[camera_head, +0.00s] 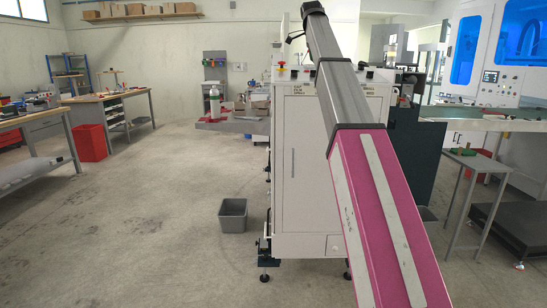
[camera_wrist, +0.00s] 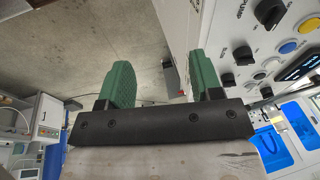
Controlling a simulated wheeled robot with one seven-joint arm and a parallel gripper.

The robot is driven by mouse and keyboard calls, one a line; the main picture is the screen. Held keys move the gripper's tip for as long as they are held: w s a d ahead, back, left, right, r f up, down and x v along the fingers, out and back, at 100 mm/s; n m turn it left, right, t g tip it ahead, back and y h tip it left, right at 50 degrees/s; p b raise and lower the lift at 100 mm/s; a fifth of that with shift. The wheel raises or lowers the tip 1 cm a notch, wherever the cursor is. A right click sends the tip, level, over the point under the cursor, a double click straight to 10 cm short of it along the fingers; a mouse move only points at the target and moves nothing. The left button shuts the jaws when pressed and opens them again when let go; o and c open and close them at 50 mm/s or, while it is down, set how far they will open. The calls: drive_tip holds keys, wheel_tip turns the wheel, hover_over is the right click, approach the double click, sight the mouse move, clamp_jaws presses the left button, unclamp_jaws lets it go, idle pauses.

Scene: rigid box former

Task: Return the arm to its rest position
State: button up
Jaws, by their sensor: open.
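My gripper (camera_wrist: 163,82) shows in the wrist view with two green fingers apart and nothing between them. It is open and empty. In the wrist view a control panel (camera_wrist: 262,55) with black knobs and blue and yellow buttons is close on the right of my gripper. In the head view my arm, grey and magenta, reaches up from the lower right past the white machine cabinet (camera_head: 303,165). The gripper itself is out of sight in the head view.
A grey bin (camera_head: 233,214) stands on the floor left of the cabinet. A workbench (camera_head: 105,106) and a red bin (camera_head: 88,142) are at the left. A small table (camera_head: 478,162) and a machine with blue windows (camera_head: 492,50) are at the right. The floor at left centre is clear.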

drive_tip(key=s+f+n, duration=0.3)
drive_tip(key=f, duration=1.2)
drive_tip(key=s+d+f+n+g, duration=0.1)
drive_tip(key=s+f+n, duration=0.2)
drive_tip(key=f, duration=1.3)
drive_tip(key=s+f+n, duration=0.3)
drive_tip(key=f, duration=1.2)
drive_tip(key=s+f+n+g+y, duration=0.1)
drive_tip(key=s+f+n, duration=0.7)
drive_tip(key=s+f, duration=1.8)
wheel_tip(320, 180, down, 2)
drive_tip(key=shift+s+d+f+n+y, duration=0.2)
drive_tip(key=shift+s+d+n+y, duration=0.1)
drive_tip(key=shift+d+y, duration=0.15)
